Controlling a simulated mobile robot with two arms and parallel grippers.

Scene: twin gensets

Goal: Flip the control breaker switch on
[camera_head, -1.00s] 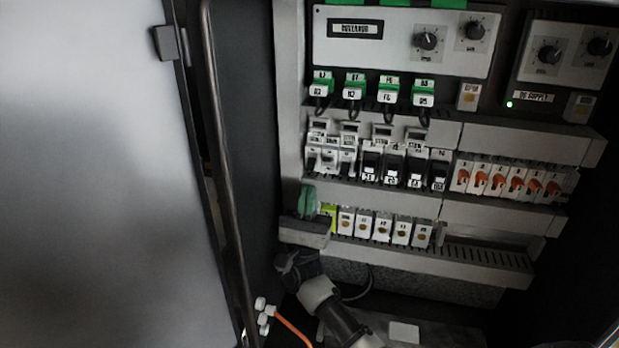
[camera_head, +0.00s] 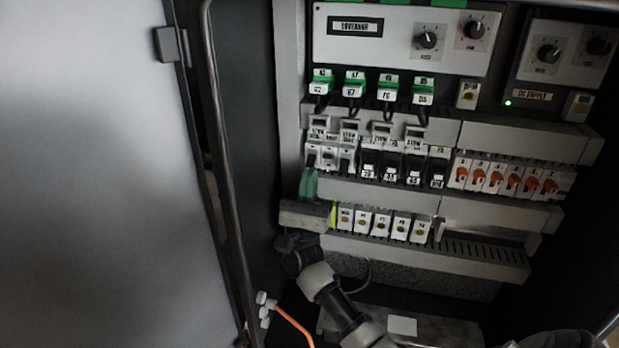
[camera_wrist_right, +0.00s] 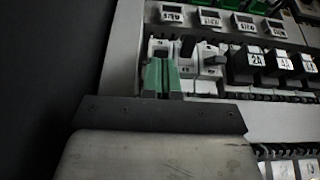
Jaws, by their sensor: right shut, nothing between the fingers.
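A row of modular breakers runs across the cabinet. No readable label tells me which one is the control breaker. My right gripper (camera_head: 308,183) has green fingers pressed together, with nothing between them. The fingertips are just below the leftmost white breaker; in the right wrist view the fingers (camera_wrist_right: 163,76) cover its lower part. I cannot tell whether they touch it. My left gripper is not in view.
Black breakers (camera_head: 390,165) and orange-lever switches (camera_head: 505,178) continue to the right. A lower row of white modules (camera_head: 380,223) lies right of my gripper. The dark cabinet side wall (camera_head: 250,130) and open door (camera_head: 90,180) are close on the left.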

